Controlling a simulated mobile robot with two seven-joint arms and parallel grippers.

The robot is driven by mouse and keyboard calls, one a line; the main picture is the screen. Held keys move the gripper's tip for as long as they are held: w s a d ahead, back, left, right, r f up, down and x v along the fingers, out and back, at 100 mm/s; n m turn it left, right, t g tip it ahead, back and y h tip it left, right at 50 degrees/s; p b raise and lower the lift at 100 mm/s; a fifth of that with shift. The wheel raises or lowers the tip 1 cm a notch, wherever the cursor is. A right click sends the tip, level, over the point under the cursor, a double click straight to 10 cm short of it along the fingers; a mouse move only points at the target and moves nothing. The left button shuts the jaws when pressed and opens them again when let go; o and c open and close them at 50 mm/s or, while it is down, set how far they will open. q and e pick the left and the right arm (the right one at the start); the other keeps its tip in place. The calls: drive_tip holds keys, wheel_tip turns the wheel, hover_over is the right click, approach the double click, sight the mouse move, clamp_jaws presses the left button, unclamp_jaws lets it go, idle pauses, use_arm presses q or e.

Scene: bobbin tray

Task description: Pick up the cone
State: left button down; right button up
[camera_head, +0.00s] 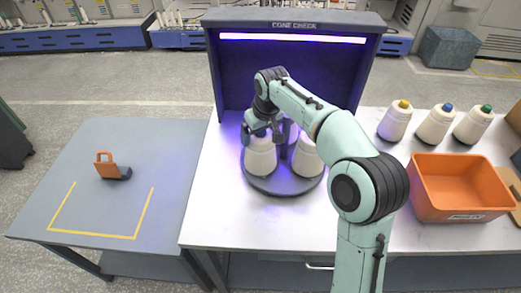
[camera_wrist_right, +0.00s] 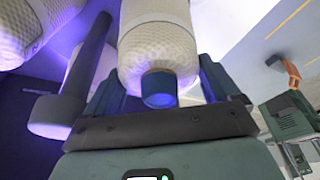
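In the head view, a white cone (camera_head: 261,160) with a blue tip stands upright on the left front of a round grey turntable (camera_head: 284,188). My right gripper (camera_head: 257,132) is over its top. In the right wrist view, the cone's blue tip (camera_wrist_right: 158,88) and pale textured body (camera_wrist_right: 157,45) lie between the two fingers of my right gripper (camera_wrist_right: 160,80). The fingers are apart with gaps beside the tip; I see no clear grip. Another white cone (camera_head: 307,158) stands on the turntable's right; one behind is mostly hidden by my arm. My left gripper is not in view.
A dark post (camera_wrist_right: 88,65) rises beside the cone. The cone-check booth (camera_head: 235,75) encloses the back. At right are cones with yellow (camera_head: 394,122), blue (camera_head: 434,126) and green (camera_head: 473,126) tips, and an orange bin (camera_head: 455,210). A grey table (camera_head: 75,165) at left is mostly clear.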

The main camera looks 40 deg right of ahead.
drive_tip(key=shift+r, duration=0.1)
